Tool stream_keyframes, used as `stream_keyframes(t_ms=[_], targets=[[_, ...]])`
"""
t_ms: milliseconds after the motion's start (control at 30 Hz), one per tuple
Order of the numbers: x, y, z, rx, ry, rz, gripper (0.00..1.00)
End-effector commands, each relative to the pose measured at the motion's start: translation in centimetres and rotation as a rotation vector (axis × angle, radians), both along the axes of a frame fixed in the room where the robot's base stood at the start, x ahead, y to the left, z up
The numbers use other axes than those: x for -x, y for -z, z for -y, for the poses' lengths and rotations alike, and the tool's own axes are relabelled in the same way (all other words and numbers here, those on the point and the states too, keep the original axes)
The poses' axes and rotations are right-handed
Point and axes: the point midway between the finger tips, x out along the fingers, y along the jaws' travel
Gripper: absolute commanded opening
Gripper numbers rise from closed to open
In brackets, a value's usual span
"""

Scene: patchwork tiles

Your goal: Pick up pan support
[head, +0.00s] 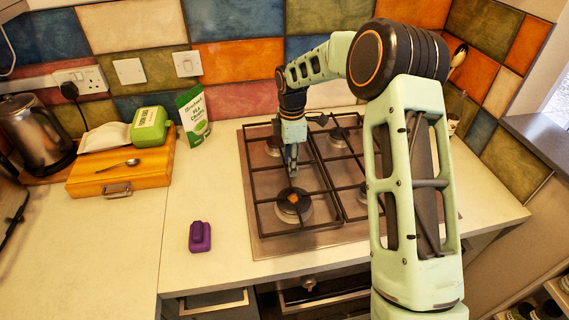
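The hob (270,247) is set in the worktop and carries two black pan supports side by side. The left pan support (300,229) lies flat over its burners. The right pan support (352,150) is partly hidden behind my arm. My gripper (291,172) points down over the middle of the left pan support, close to its bars. I cannot tell whether it touches a bar, or whether its fingers are open or shut.
A purple object (200,237) lies on the worktop left of the hob. A green and white pouch (194,115) stands behind it. A wooden box (122,172) with a spoon (118,166), a green container (150,126) and a kettle (35,135) are further left. A tiled wall closes the back.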

Motion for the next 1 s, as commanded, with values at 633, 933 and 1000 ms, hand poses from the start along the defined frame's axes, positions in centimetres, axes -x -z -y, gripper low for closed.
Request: stream_keyframes(t_ms=[633,933,1000], targets=[[-0.02,0.71,0.0,0.001,0.0,0.001,0.0],[-0.02,0.69,0.01,0.001,0.0,0.001,0.0],[-0.14,0.48,-0.04,-0.001,0.0,0.005,0.0]])
